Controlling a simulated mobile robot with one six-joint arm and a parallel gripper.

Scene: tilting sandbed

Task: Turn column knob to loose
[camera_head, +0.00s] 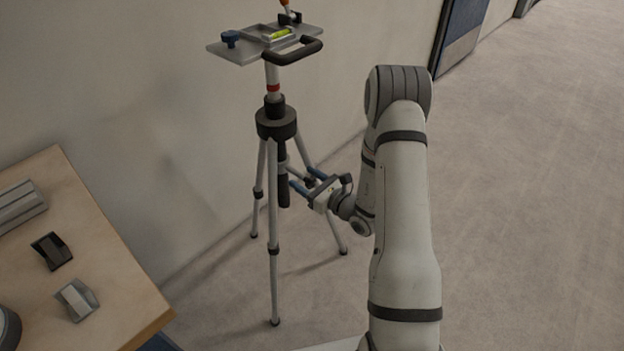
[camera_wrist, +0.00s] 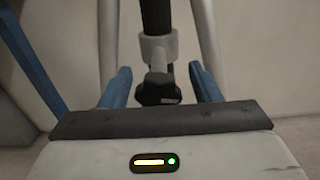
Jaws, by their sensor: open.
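A grey tripod (camera_head: 273,250) stands on the floor by the wall, with a black hub (camera_head: 276,123) around its central column. In the wrist view, a dark lobed knob (camera_wrist: 158,90) sits on a grey collar (camera_wrist: 158,50) around the dark column (camera_wrist: 156,15). My gripper (camera_head: 304,180) is beside the lower column, coming from the right. Its blue fingers are spread open; in the wrist view (camera_wrist: 159,68) one is on each side of the knob, with gaps visible. I cannot make out the knob in the head view.
A plate (camera_head: 232,52) with a bubble level (camera_head: 279,34) and black handle (camera_head: 296,52) tops the tripod. Splayed legs stand close to my gripper. A wooden table (camera_head: 110,250) with small blocks is at the left. The floor (camera_head: 530,190) at right is clear.

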